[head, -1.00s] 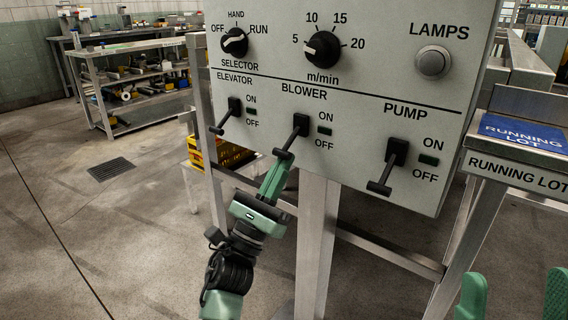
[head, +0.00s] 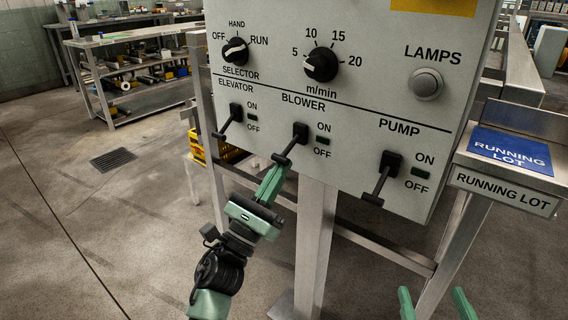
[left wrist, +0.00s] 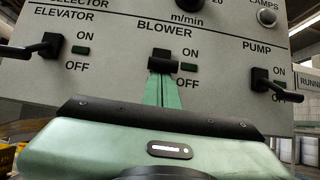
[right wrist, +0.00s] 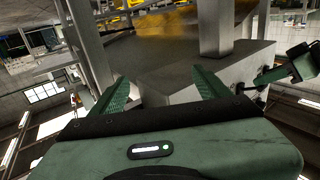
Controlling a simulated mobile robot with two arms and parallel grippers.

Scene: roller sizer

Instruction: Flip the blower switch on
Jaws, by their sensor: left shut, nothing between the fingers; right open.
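The blower switch (head: 299,134) is a black lever on the grey panel (head: 348,100), between the elevator switch (head: 233,113) and the pump switch (head: 388,165). Its lever slants down, on the OFF side, and the small lamp beside it (head: 323,141) is dark green. My left gripper (head: 279,166) is shut and empty, its tips right under the lever's end. In the left wrist view its fingertips (left wrist: 163,76) meet the lever's crossbar (left wrist: 162,66); I cannot tell if they touch. My right gripper (head: 434,296) is open and empty, low at the right, away from the panel.
The elevator and pump levers also slant down, on either side of the blower lever. Selector (head: 235,51) and speed (head: 320,66) knobs sit above. A metal post (head: 316,240) stands below the panel. The running lot stand (head: 505,190) is at the right. Open floor lies at the left.

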